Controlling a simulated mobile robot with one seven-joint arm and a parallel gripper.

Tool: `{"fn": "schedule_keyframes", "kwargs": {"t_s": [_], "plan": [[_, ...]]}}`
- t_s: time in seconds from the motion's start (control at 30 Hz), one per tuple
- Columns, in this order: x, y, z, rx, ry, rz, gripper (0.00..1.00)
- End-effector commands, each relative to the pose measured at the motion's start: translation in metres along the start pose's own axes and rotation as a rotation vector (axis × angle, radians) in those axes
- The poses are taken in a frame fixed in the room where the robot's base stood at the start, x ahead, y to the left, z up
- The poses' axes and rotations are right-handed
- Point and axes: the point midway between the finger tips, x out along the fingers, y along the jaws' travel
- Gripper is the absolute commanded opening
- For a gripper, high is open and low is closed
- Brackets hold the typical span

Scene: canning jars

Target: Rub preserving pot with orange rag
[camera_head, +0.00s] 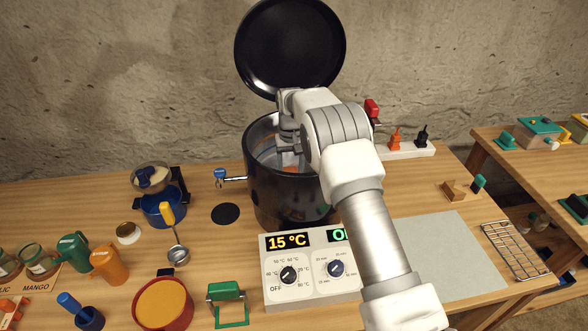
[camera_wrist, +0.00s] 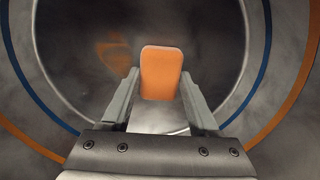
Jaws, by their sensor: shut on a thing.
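The preserving pot (camera_head: 285,203) is a tall dark cylinder with its black lid (camera_head: 290,50) raised behind it. My gripper (camera_head: 290,151) reaches down inside the pot's opening. In the wrist view my gripper (camera_wrist: 161,100) is shut on the orange rag (camera_wrist: 161,72), which sits between its two fingers. The rag also shows as a small orange patch in the head view (camera_head: 289,169). The pot's inner wall (camera_wrist: 65,60) surrounds the gripper, with a blue and an orange ring on it. Whether the rag touches the pot's bottom or wall I cannot tell.
A control panel (camera_head: 283,295) reading 15 °C stands in front of the pot. A tap (camera_head: 233,179) sticks out at its left. A grey mat (camera_head: 440,250) and wire rack (camera_head: 515,250) lie right.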

Motion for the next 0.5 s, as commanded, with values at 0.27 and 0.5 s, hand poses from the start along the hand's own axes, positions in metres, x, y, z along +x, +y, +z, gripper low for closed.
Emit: {"fn": "schedule_keyframes", "kwargs": {"t_s": [0.27,0.5], "plan": [[-0.002,0.023,-0.001,0.003,0.003,0.001,0.17],[-0.003,0.045,-0.001,0.003,0.004,0.002,0.17]]}}
